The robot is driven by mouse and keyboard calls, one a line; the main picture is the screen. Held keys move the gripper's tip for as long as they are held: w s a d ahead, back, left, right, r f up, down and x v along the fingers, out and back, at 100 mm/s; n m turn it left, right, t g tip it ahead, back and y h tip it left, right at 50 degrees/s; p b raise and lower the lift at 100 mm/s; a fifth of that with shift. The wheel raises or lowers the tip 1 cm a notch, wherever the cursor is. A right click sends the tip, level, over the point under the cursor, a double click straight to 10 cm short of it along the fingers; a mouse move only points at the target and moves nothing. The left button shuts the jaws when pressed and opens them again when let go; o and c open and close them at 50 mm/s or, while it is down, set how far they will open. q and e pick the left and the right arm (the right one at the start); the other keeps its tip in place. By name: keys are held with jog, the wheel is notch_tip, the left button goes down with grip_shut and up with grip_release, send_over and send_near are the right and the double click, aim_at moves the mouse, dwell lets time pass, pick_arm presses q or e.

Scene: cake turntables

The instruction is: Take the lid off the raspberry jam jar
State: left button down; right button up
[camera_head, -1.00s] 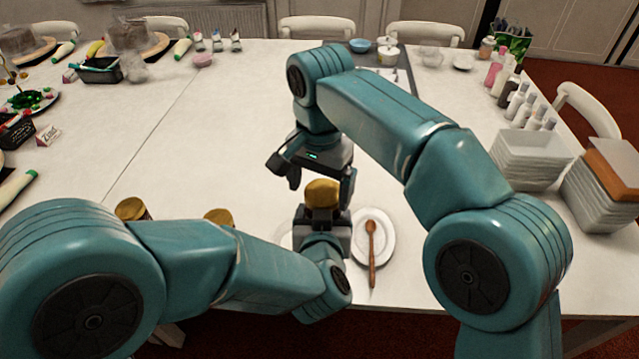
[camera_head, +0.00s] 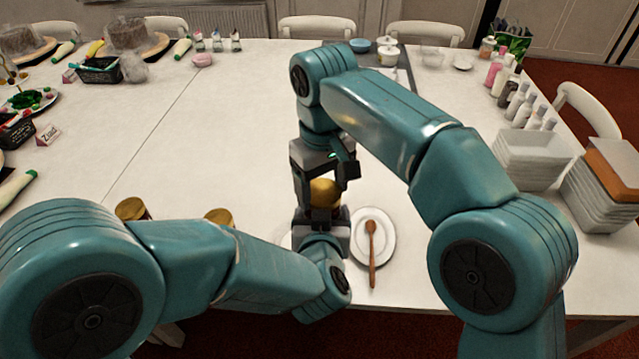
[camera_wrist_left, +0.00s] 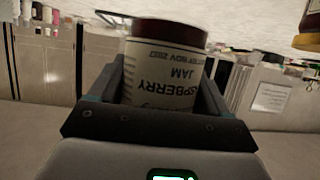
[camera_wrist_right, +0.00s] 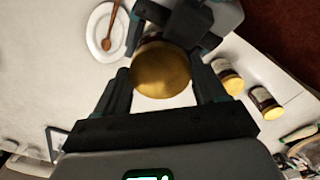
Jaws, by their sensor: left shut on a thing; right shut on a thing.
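The raspberry jam jar (camera_wrist_left: 163,75) shows its white label in the left wrist view. My left gripper (camera_head: 321,234) is shut around the jar's body, which is mostly hidden in the head view. The gold lid (camera_head: 324,193) sits on top of the jar; it also shows in the right wrist view (camera_wrist_right: 161,70). My right gripper (camera_wrist_right: 160,88) points down from above, with one finger on each side of the lid, shut on it. I cannot tell from the pictures whether the lid has turned.
Two other gold-lidded jars (camera_head: 132,209) (camera_head: 218,217) stand on the table behind my left arm. A white plate (camera_head: 386,250) with a wooden spoon (camera_head: 371,238) lies right of the grippers. Bottles and stacked white trays (camera_head: 533,160) stand at the right. The table's middle left is clear.

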jog(key=shift+s+a+n, duration=0.1)
jog(key=shift+a+n, duration=0.2)
jog(key=shift+n, duration=0.2)
jog(key=o, duration=1.2)
jog(key=shift+c, duration=0.2)
jog(key=shift+d, duration=0.1)
jog(key=shift+r, duration=0.1)
